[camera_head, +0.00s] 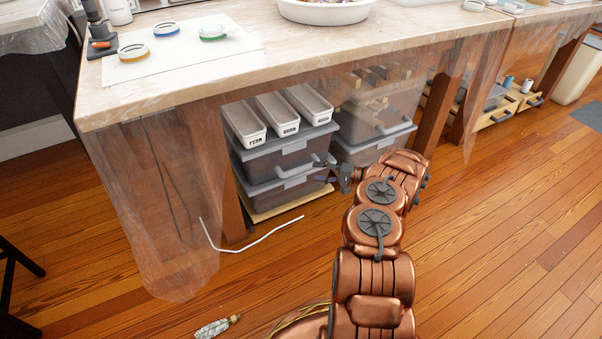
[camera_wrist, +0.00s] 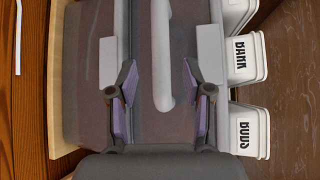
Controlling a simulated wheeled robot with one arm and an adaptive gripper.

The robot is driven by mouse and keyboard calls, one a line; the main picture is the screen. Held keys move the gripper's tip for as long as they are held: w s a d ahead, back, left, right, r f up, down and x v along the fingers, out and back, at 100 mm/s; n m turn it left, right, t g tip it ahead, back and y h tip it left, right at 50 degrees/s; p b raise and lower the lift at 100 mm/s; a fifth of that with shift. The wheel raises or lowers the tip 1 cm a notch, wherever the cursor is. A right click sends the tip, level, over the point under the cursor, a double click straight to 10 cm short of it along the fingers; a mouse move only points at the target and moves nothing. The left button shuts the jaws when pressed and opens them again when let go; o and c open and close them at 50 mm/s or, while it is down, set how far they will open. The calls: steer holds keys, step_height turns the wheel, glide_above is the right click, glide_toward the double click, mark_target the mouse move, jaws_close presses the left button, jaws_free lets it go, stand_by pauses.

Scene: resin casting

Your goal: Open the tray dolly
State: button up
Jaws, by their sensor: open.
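The tray dolly (camera_head: 262,214) is a low pale wooden base under the table, carrying two stacked grey lidded bins (camera_head: 275,158). Its wooden edge also shows along the left of the wrist view (camera_wrist: 55,90). My gripper (camera_head: 335,172) is at the front of the stack, near its right side. In the wrist view my open gripper (camera_wrist: 167,84) has one finger on each side of a pale bar handle (camera_wrist: 162,55). The fingers look apart from the bar. How deep the bar sits between them is unclear.
Labelled white trays (camera_head: 277,113) stand on the bins. More grey bins (camera_head: 375,145) stand to the right. Clear plastic sheeting (camera_head: 165,210) hangs from the table (camera_head: 190,85). A white bent strip (camera_head: 250,246) and a brush (camera_head: 214,328) lie on the wooden floor. The right floor is clear.

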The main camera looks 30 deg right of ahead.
mark_target(305, 170)
steer(key=b+x, duration=0.2)
steer(key=x, duration=0.5)
steer(key=shift+w+a, duration=0.1)
steer(key=shift+w, duration=0.1)
jaws_close()
stand_by(0.5)
